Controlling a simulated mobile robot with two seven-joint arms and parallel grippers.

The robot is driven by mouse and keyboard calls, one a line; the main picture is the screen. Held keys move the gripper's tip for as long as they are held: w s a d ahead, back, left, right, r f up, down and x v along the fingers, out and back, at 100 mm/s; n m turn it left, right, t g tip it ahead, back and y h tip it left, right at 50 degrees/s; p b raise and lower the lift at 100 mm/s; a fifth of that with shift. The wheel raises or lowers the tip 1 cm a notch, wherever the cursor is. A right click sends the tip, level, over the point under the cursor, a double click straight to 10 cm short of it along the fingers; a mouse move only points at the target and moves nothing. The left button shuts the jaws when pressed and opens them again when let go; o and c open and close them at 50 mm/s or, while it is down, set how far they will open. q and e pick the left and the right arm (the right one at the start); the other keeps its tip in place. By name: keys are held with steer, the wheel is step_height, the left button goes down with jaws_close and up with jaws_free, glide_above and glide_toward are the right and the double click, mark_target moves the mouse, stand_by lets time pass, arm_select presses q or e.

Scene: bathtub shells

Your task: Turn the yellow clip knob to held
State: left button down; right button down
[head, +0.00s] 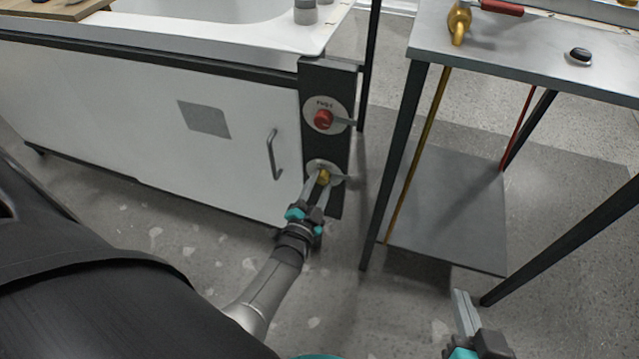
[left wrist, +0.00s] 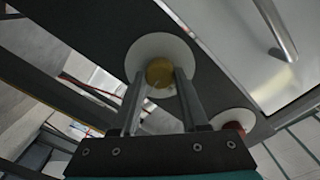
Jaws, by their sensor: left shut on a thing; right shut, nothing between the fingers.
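The yellow clip knob (head: 324,177) sits on a pale round plate low on the dark upright panel (head: 313,88) at the bathtub's right end. My left gripper (head: 319,184) is shut on the yellow knob from the front. In the left wrist view the yellow knob (left wrist: 160,72) lies between the two fingers (left wrist: 160,85), on its white disc (left wrist: 160,50). I cannot read any setting marks around it. My right gripper (head: 464,302) is shut and empty, low over the floor at the bottom right.
A red knob (head: 323,119) on a labelled disc is above the yellow one. A door handle (head: 273,155) is on the white tub panel to the left. A metal table (head: 520,60) with dark legs and a lower shelf (head: 450,205) stands to the right. Floor between is clear.

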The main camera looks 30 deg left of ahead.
arm_select(q)
steer(key=shift+m, duration=0.7)
steer(key=shift+c, duration=2.1)
jaws_free()
arm_select(e)
steer(key=shift+a, duration=0.1)
arm_select(q)
steer(key=shift+p+v, duration=0.65)
steer(key=shift+v, duration=0.85)
steer(key=p+v, duration=0.3)
steer(key=v, duration=0.9)
steer(key=shift+s, duration=0.2)
arm_select(e)
steer(key=s+d+f+g+h, duration=0.1)
steer(key=s+d+g+h, duration=0.2)
steer(key=s+d+g, duration=0.2)
steer(key=d+g, duration=0.1)
steer(key=d, duration=0.2)
steer(key=shift+s+m+g+h, duration=0.3)
steer(key=shift+h, duration=0.1)
